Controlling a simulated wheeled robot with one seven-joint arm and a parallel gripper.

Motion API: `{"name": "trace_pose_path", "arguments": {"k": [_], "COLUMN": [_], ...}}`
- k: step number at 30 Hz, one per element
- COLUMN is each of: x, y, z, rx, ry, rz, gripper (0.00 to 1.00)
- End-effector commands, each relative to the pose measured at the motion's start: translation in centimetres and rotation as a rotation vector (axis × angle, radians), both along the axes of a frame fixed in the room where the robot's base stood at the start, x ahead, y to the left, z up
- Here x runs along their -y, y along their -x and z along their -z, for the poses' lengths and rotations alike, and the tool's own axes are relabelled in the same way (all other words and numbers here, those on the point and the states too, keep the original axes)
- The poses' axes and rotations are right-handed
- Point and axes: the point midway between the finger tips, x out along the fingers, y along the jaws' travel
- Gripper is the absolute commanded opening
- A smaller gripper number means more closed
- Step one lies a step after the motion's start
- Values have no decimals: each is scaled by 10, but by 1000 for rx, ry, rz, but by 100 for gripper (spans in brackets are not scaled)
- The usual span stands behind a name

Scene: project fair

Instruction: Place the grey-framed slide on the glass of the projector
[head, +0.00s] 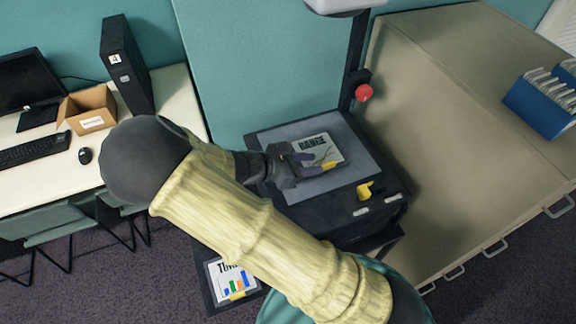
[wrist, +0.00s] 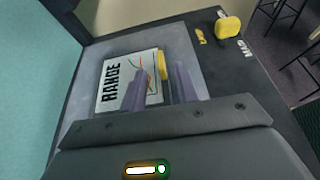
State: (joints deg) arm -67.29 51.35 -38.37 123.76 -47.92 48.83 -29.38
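A slide printed "RANGE" (head: 318,147), with a thin greyish border, coloured curves and a yellow tab, lies on the projector's glass (head: 345,178). The slide (wrist: 113,80) also shows in the wrist view, looking flat and inside the edges of the glass (wrist: 80,128). My gripper (head: 312,163) is just above the glass at the slide's tab side. In the wrist view its two purple fingers (wrist: 163,80) stand apart, with the yellow tab (wrist: 161,64) seen between their tips and a gap visible. The fingers cover part of the slide. Whether they touch the glass is unclear.
A second slide (head: 229,278) with bars and a yellow tab lies on a low dark shelf. The projector's post (head: 355,60) with a red knob (head: 364,92) rises behind. A yellow part (head: 368,190) sits on its front corner. A desk (head: 180,110) stands left, a beige cabinet (head: 450,120) right.

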Motion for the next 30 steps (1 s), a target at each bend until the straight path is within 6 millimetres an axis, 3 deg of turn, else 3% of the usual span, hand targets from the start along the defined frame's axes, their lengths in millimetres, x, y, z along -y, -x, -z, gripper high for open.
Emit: {"name": "trace_pose_path", "arguments": {"k": [6,12,30], "x": [-40,-61,-63], "y": [12,19,21], "z": [-14,-25,-27], "rx": [3,1,0], "ry": [-4,-1,1], "rz": [-4,-1,0], "gripper": [31,31,31]}}
